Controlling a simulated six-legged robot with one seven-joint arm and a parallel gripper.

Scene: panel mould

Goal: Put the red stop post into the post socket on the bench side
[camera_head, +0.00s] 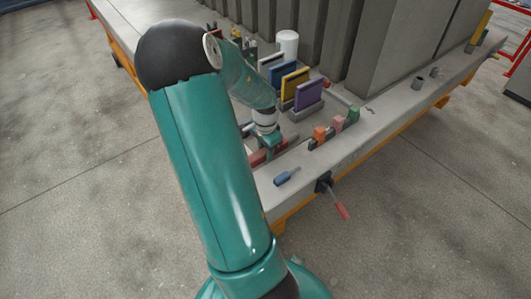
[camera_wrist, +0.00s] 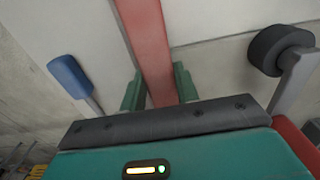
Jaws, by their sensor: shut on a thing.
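My gripper (camera_wrist: 160,88) has its two green fingers on either side of a red bar (camera_wrist: 147,45), shut on it. This bar looks like the red stop post; it runs up out of the wrist view, and its lower end is hidden by my gripper. In the head view my gripper (camera_head: 269,141) is low over the near part of the bench (camera_head: 345,149), with red (camera_head: 258,157) showing beside it. A black block (camera_head: 323,183) sits on the bench side with a red-handled rod (camera_head: 339,204) sticking out. I cannot tell whether this block is the post socket.
A blue-handled tool (camera_head: 286,177) lies near the bench edge. Orange (camera_head: 319,134), pink (camera_head: 338,123) and green (camera_head: 352,114) blocks stand along it. Coloured plates (camera_head: 308,95) and a white cylinder (camera_head: 287,43) stand behind. Tall grey panels (camera_head: 385,45) fill the back.

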